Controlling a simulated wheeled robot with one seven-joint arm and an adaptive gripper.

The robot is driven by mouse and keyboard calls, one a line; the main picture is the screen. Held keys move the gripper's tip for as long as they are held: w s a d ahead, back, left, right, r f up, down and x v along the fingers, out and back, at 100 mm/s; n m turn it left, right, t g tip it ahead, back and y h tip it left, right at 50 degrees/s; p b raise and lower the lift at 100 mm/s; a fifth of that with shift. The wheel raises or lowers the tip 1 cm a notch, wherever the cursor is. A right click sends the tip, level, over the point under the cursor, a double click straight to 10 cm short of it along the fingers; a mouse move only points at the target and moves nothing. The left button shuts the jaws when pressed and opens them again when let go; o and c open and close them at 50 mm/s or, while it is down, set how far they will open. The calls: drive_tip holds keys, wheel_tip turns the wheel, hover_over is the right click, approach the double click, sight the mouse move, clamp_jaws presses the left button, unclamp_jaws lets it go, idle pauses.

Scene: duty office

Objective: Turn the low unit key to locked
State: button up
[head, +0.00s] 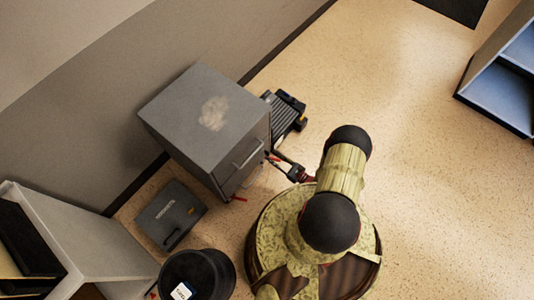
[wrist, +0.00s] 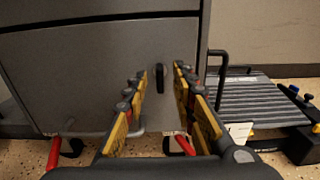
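The low unit (head: 190,105) is a grey metal cabinet standing against the wall. Its front panel (wrist: 85,75) fills much of the wrist view, with a drawer seam above. A small dark key (wrist: 160,77) stands out from the panel, its grip looking upright. My gripper (head: 298,173) is at the unit's front, low down. In the wrist view its yellow-padded fingers are open, one on each side of the key, with visible gaps between. I cannot tell whether the fingertips reach past the key's grip. The key is not discernible in the head view.
Red-tipped levers (wrist: 185,145) show at the unit's base. A ribbed black platform (head: 284,112) stands right of the unit. A dark case (head: 170,213) and a black bin (head: 210,263) stand to its left. Open floor (head: 430,170) lies to the right.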

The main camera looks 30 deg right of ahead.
sight(267, 153)
drive_tip(key=shift+b+x, duration=0.4)
drive_tip(key=shift+x, duration=1.85)
drive_tip(key=c, duration=0.3)
drive_tip(key=c, duration=0.4)
clamp_jaws()
